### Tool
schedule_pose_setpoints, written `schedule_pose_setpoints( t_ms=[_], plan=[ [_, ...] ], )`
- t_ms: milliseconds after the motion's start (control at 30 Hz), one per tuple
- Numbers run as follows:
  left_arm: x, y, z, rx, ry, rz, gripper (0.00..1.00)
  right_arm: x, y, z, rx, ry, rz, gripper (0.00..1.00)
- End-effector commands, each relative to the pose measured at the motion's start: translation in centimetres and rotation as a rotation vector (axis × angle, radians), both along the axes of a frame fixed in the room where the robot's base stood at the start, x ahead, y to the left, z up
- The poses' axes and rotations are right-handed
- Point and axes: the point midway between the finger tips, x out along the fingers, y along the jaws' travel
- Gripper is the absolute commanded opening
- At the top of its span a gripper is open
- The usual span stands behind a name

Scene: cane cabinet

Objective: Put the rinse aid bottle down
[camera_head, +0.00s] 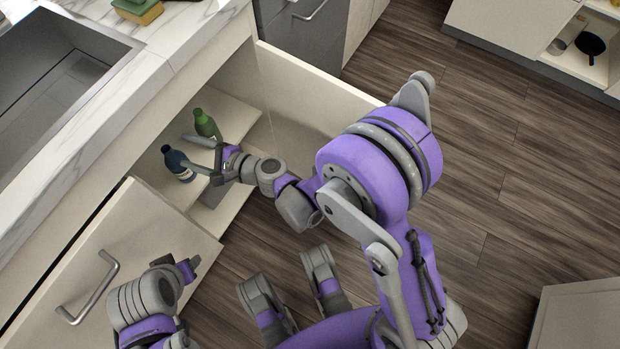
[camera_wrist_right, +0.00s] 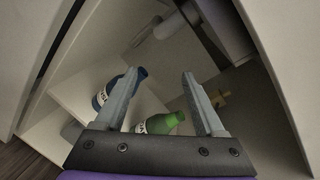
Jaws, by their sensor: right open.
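A dark blue bottle (camera_head: 178,165) with a white label and a green bottle (camera_head: 207,125) stand inside the open cabinet under the sink. Which one is the rinse aid bottle I cannot tell. My right gripper (camera_head: 196,154) reaches into the cabinet, open and with nothing between its fingers. One finger is close to the blue bottle, the other close to the green one. In the right wrist view the blue bottle (camera_wrist_right: 115,90) is partly behind the left finger, and the green bottle (camera_wrist_right: 162,123) shows low between the fingers. My left gripper (camera_head: 187,268) is by the near cabinet door; its jaws are unclear.
The cabinet doors (camera_head: 110,255) stand open on both sides of the opening. The counter (camera_head: 170,38) with its sink (camera_head: 55,80) overhangs the cabinet. A pipe (camera_wrist_right: 147,32) runs at the back inside. The wooden floor (camera_head: 490,170) at the right is mostly clear.

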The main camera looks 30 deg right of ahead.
Motion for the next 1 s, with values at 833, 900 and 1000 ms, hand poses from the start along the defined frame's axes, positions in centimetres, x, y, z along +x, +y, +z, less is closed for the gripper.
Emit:
schedule_pose_setpoints(
  t_ms=[833,900,1000],
  plan=[
    [0.0,0.0,0.0,0.0,0.0,0.0,0.5,-24.2,-24.8,-0.7,-1.78,-0.239,0.956,0.71],
    [0.0,0.0,0.0,0.0,0.0,0.0,0.5,-24.7,-25.5,-0.8,-1.805,-0.23,0.98,0.71],
    [0.0,0.0,0.0,0.0,0.0,0.0,0.5,-24.9,-25.7,-0.8,-1.817,-0.227,0.991,0.71]
  ],
)
